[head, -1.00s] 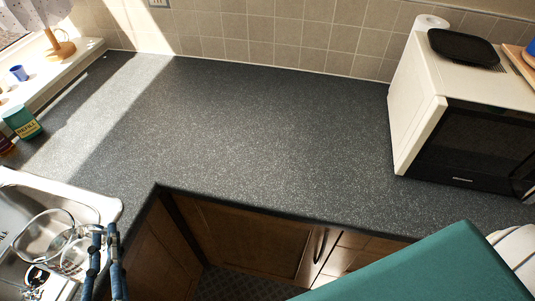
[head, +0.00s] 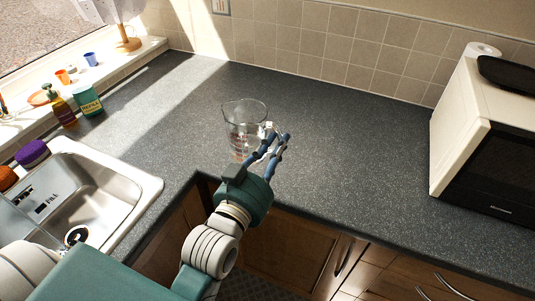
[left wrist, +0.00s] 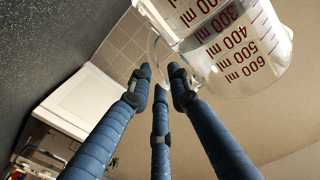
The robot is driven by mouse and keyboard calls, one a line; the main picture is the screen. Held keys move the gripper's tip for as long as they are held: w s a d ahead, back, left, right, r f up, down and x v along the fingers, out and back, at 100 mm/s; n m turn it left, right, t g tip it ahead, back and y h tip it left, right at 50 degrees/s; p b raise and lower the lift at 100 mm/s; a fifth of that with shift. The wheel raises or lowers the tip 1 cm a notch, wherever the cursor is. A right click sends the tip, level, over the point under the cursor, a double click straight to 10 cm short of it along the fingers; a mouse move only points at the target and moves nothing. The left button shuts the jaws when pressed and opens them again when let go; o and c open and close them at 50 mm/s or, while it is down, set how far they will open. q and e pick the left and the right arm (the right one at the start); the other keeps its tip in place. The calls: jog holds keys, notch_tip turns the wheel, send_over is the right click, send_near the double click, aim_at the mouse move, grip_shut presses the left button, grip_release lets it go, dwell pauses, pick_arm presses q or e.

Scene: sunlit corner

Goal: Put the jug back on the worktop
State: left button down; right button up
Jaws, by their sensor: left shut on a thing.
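The jug (head: 243,116) is a clear measuring jug with red markings. In the head view it is upright over the worktop (head: 330,140), near the inner corner of the front edge; I cannot tell whether its base touches. My left gripper (head: 273,140) is shut on the jug's handle side, at the jug's right. In the left wrist view the jug (left wrist: 235,45) fills the upper right, with its red ml scale showing, and the blue fingers (left wrist: 160,80) close around its clear handle. My right gripper is not in view.
The steel sink (head: 95,200) lies at the left. A green tub (head: 88,102) and a soap bottle (head: 60,106) stand near the windowsill. A microwave (head: 480,150) stands at the right. The worktop behind and right of the jug is clear.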

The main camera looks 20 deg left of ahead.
pick_arm(q)
jog(key=w+r+b, duration=0.1)
jog(key=w+r, duration=0.8)
jog(key=r, duration=0.3)
jog(key=shift+w+d+f+b, duration=0.15)
jog(key=shift+f+b, duration=0.1)
jog(key=shift+f, duration=4.7)
jog(key=shift+w+d+f+b, duration=0.1)
jog(key=shift+f+b, duration=0.1)
jog(key=shift+f, duration=4.7)
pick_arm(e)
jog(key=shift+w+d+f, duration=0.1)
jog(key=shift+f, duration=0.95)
pick_arm(q)
jog(key=shift+f, duration=0.1)
jog(key=c, duration=1.6)
grip_release()
jog(key=shift+f, duration=0.2)
jog(key=shift+s, duration=0.1)
